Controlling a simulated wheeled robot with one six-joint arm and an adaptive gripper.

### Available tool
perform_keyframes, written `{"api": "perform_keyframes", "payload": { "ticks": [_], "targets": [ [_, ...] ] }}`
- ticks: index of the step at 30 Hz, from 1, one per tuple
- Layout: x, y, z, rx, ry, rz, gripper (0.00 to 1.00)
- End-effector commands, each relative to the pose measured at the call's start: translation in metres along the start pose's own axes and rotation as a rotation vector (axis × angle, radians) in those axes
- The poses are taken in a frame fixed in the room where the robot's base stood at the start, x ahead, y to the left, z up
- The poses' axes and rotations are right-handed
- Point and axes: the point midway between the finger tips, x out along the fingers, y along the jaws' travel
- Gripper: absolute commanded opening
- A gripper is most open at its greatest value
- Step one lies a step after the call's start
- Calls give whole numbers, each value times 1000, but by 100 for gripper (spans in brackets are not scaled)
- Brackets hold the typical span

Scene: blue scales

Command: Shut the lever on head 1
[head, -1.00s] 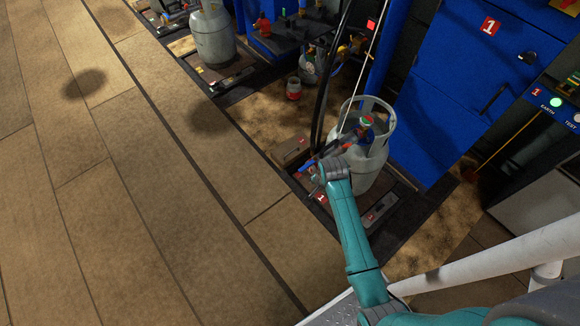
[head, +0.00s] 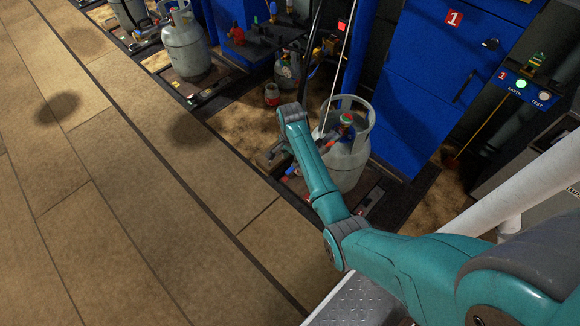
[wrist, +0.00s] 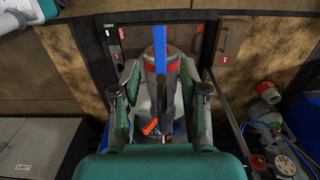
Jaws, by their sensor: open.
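In the wrist view my gripper (wrist: 161,88) is open, with its two fingers on either side of a grey filling head (wrist: 147,77) with a red band. A blue lever (wrist: 159,42) on the head stands out between the fingers. I cannot tell whether the fingers touch it. An orange-red part (wrist: 150,127) shows lower between the fingers. In the head view, the grey gas cylinder (head: 343,168) with its collar stands on the scale at station 1.
The blue cabinet (head: 430,75) marked 1 stands behind the cylinder. Another grey cylinder (head: 185,48) stands at the upper left. The tan floor (head: 110,180) at left is clear.

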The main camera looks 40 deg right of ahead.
Motion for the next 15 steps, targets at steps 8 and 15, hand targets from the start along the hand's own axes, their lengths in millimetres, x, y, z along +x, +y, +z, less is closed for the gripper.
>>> {"api": "perform_keyframes", "payload": {
  "ticks": [8, 15],
  "targets": [
    [45, 0, 0, -1, -1, 1, 44],
    [61, 0, 0, -1, 0, -1, 44]
  ]
}}
